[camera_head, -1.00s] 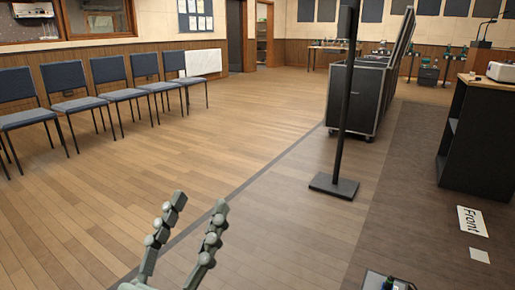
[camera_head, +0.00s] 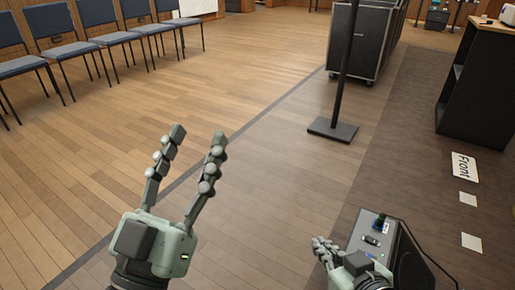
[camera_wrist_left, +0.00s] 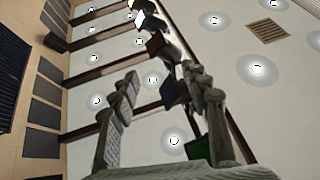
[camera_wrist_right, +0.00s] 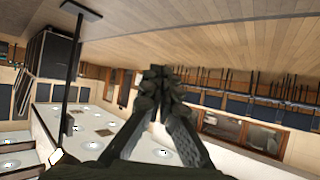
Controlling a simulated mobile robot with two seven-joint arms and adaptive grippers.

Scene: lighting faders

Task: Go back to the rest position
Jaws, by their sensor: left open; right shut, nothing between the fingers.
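My left gripper (camera_head: 190,155) is raised in the lower left of the head view, fingers apart and empty. In the left wrist view its open fingers (camera_wrist_left: 160,90) point toward the ceiling with its round lights. My right gripper (camera_head: 320,243) shows at the lower edge of the head view, just left of a dark box. Its fingers are together with nothing visible between them. In the right wrist view the closed fingertips (camera_wrist_right: 158,72) meet in the middle of the picture.
The dark box (camera_head: 408,265) carries small items on top. A black stand (camera_head: 333,130) rises from the floor ahead, near a wheeled black case (camera_head: 357,45). A black shelf unit (camera_head: 480,95) stands right. Blue chairs (camera_head: 70,50) line the left. The wooden floor between is clear.

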